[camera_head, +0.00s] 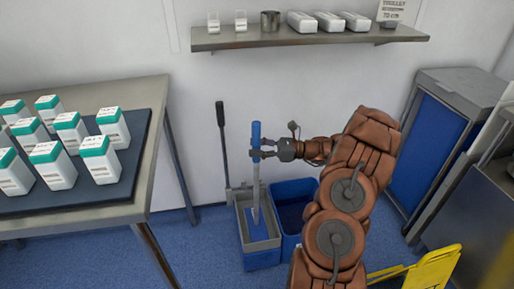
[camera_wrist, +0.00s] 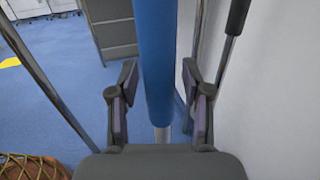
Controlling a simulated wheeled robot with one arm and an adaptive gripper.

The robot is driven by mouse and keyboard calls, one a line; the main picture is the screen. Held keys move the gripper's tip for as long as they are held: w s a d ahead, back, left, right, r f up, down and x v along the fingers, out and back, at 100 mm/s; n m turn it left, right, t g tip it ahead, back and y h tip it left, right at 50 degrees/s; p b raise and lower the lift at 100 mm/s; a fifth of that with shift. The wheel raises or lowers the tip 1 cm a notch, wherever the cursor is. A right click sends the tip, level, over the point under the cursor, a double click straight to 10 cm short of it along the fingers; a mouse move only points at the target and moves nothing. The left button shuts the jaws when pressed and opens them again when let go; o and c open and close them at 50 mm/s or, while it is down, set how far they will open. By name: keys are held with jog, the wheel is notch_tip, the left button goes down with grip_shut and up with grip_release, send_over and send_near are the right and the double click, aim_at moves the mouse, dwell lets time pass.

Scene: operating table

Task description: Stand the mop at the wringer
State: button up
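The mop has a blue grip (camera_head: 256,133) and a pale shaft, and it stands nearly upright. Its lower end appears to be inside the grey-rimmed wringer (camera_head: 240,222) on the blue bucket. The wringer's lever, with a black handle (camera_head: 220,114), rises to the left of the mop. My gripper (camera_head: 262,148) is at the mop's handle, below the top of the blue grip. In the wrist view the blue grip (camera_wrist: 157,60) runs between the two fingers of my gripper (camera_wrist: 158,95). Narrow gaps show on both sides, so the fingers look open around it.
A second blue bucket (camera_head: 293,212) adjoins the wringer bucket on the right. A table (camera_head: 150,95) with several white-and-teal bottles is at left. A wall shelf (camera_head: 330,40) is above. A blue-sided cabinet (camera_head: 435,130) and a yellow floor sign (camera_head: 432,270) are at right.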

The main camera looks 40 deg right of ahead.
jog(key=shift+r, duration=0.15)
jog(key=p+v, duration=0.1)
jog(key=v, duration=1.1)
jog(key=shift+p, duration=0.3)
dwell(0.5)
